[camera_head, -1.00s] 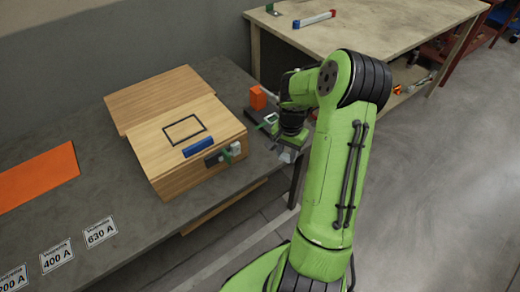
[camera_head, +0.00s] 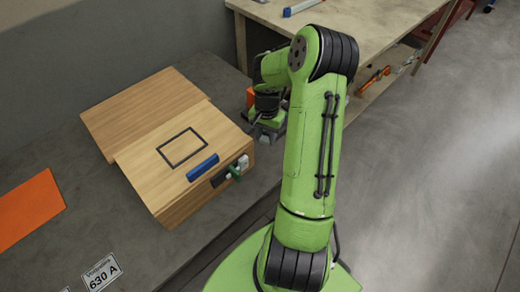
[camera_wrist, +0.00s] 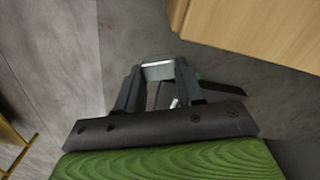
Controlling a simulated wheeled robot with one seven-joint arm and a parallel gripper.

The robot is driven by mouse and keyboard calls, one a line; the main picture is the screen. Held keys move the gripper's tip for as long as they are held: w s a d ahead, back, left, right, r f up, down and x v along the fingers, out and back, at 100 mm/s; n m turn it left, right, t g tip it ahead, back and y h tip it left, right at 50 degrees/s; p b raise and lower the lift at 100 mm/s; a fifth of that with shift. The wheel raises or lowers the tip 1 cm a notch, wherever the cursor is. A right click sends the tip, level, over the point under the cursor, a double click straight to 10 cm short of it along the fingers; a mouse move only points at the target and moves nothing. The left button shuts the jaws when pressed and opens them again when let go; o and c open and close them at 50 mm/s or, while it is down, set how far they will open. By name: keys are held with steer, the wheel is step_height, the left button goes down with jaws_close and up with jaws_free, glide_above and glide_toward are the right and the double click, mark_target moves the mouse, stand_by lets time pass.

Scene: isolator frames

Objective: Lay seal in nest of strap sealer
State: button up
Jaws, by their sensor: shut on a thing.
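My gripper (camera_wrist: 157,88) is shut on a small, shiny metal seal (camera_wrist: 158,70), which spans the two dark fingertips in the wrist view. In the head view my gripper (camera_head: 266,134) is beside the right end of the wooden box, and the seal cannot be made out there. An orange block (camera_head: 250,97) shows just behind my arm, mostly hidden; it may be part of the strap sealer, but I cannot tell. In the wrist view a dark bar (camera_wrist: 222,88) reaches right from behind the fingers. No nest is clearly visible.
The wooden box (camera_head: 176,200) stands on the grey table (camera_head: 60,130), with a blue block (camera_head: 202,167) on top and a green-handled fitting (camera_head: 235,171) on its front. An orange sheet (camera_head: 30,208) lies left. Another table (camera_head: 350,40) stands behind.

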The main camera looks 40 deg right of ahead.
mark_target(266, 156)
step_height(266, 156, down, 8)
steer(key=shift+s+r+b, duration=0.1)
steer(key=shift+b, duration=1.05)
steer(key=shift+f, duration=0.2)
steer(key=o, duration=1)
steer(key=shift+o, duration=0.2)
